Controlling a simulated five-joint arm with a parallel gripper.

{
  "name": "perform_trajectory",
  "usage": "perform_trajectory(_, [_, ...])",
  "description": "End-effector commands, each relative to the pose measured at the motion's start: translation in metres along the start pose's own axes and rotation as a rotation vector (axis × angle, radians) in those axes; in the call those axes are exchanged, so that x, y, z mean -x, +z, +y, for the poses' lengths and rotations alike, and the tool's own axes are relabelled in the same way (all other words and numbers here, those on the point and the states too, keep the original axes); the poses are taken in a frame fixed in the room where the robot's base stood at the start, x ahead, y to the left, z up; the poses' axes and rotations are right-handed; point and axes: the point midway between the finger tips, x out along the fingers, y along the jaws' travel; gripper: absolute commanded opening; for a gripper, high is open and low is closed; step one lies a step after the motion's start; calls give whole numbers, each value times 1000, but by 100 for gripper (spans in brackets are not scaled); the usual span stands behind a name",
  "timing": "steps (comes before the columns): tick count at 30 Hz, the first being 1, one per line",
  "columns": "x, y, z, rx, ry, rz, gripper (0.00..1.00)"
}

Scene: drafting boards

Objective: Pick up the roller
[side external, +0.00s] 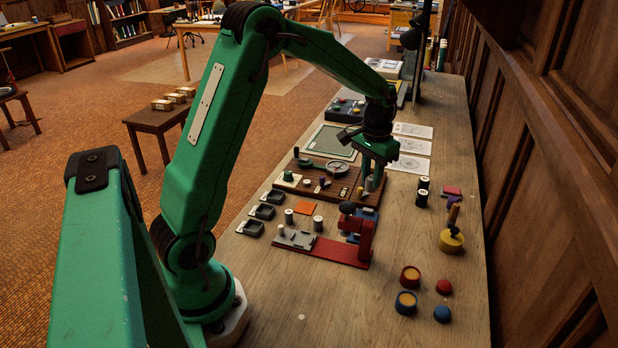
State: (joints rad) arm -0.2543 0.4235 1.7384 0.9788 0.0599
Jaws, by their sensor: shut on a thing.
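My gripper (371,176) points down over the dark brown wooden board (316,188) in the middle of the bench. Its green fingers are shut on a small tan piece (368,185), which I take to be the roller. The fingers hide most of it, so its full shape does not show. The piece is at the board's right end, low over it. I cannot tell whether it touches the board.
A red stand with a grey plate (325,246) is nearer the camera. Small dark trays (262,212) line the left edge. A yellow-based object with a wooden handle (452,240) and round coloured pots (406,302) stand right. White sheets (409,147) lie behind. The front bench is mostly clear.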

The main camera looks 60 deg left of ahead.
Motion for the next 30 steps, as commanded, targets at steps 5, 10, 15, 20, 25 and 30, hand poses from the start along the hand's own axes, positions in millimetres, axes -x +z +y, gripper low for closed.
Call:
perform_trajectory(5, [7,0,0,0,0,1,0])
perform_trajectory(10, [7,0,0,0,0,0,0])
perform_trajectory(15, [7,0,0,0,0,0,0])
perform_trajectory(20, [7,0,0,0,0,0,0])
perform_trajectory(25, [6,4,-7,14,0,-1,0])
perform_trajectory(30, [4,15,-28,56,0,0,0])
